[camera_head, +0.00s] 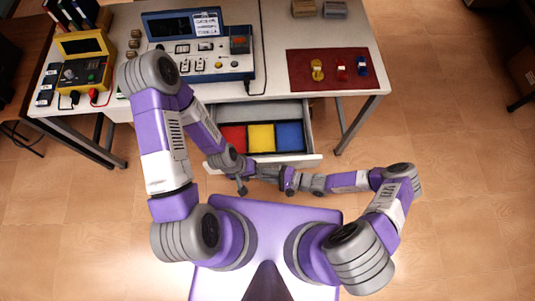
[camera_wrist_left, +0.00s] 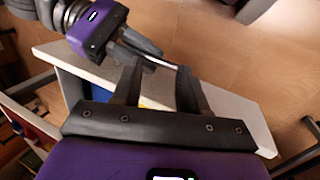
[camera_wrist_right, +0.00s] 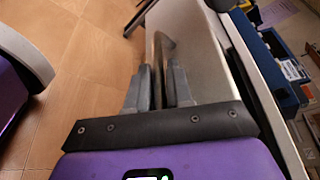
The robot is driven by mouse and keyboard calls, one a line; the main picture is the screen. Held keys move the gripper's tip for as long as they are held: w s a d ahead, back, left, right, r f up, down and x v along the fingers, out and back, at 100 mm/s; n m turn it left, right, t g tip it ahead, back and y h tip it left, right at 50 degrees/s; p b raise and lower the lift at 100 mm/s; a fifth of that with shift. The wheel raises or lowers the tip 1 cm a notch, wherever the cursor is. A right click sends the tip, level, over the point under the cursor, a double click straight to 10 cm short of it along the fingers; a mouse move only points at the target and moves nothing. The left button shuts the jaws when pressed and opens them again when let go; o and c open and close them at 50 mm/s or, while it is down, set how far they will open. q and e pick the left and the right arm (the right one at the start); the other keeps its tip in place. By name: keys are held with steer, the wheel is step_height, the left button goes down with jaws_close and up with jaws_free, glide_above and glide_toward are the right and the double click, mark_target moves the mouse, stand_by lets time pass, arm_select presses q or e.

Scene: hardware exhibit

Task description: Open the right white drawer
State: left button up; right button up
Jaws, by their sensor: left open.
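The white drawer (camera_head: 300,163) under the table is pulled out. Its inside shows red, yellow and blue sections. Its front also shows in the left wrist view (camera_wrist_left: 232,108) and the right wrist view (camera_wrist_right: 205,80). My right gripper (camera_head: 284,175) is at the drawer front, with its fingers close together around the grey handle (camera_wrist_right: 163,45). The handle's contact with the fingers is partly hidden. My left gripper (camera_head: 242,186) is open by the left part of the drawer front, close to the right gripper. Its spread fingers show in the left wrist view (camera_wrist_left: 158,72).
The white table (camera_head: 270,60) holds a blue electronic device (camera_head: 200,55), a yellow meter (camera_head: 85,65) and a dark red mat (camera_head: 305,78) with small coloured pieces. A table leg (camera_head: 355,125) stands right of the drawer.

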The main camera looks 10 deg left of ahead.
steer(key=w+v, duration=0.1)
steer(key=v, duration=0.6)
steer(key=shift+s+d, duration=0.3)
steer(key=shift+s, duration=0.2)
steer(key=shift+s, duration=0.1)
